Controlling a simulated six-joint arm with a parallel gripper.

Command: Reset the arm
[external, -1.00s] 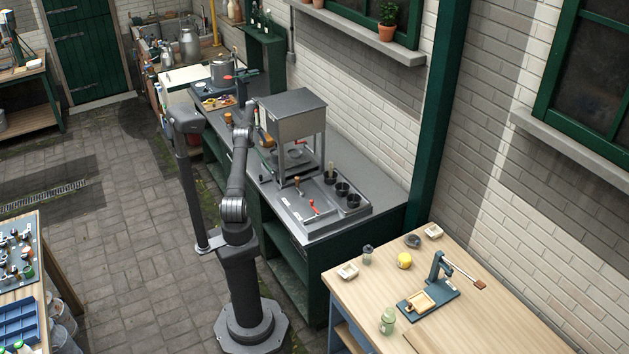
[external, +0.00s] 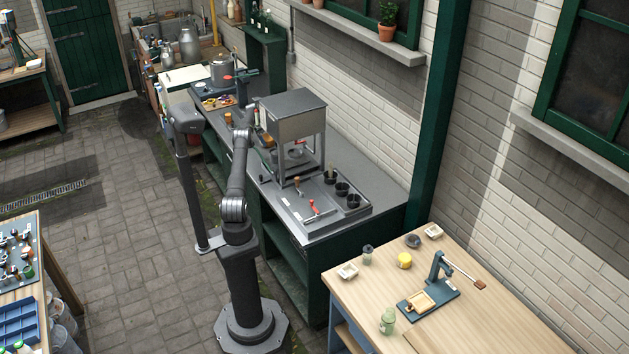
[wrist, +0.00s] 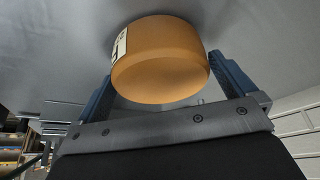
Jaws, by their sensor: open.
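My gripper (wrist: 163,70) shows in the wrist view with its two blue fingers apart. An orange-tan round block or jar (wrist: 160,75) with a white label stands between and beyond the fingertips, on a grey surface. A gap shows beside it on the left; whether the right finger touches it I cannot tell. In the external view my arm rises from its base and bends up beside the dark counter (external: 375,222). My gripper is too small and too covered to make out there. A small amber jar (external: 228,119) shows near the arm's upper end.
A grey metal press-like stand (external: 290,115) is on the counter, right of my arm. A metal tray (external: 310,222) with black cups and a red-handled tool lies in front of it. A wooden table (external: 470,325) with small items is at the right. The paved floor (external: 110,240) at left is clear.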

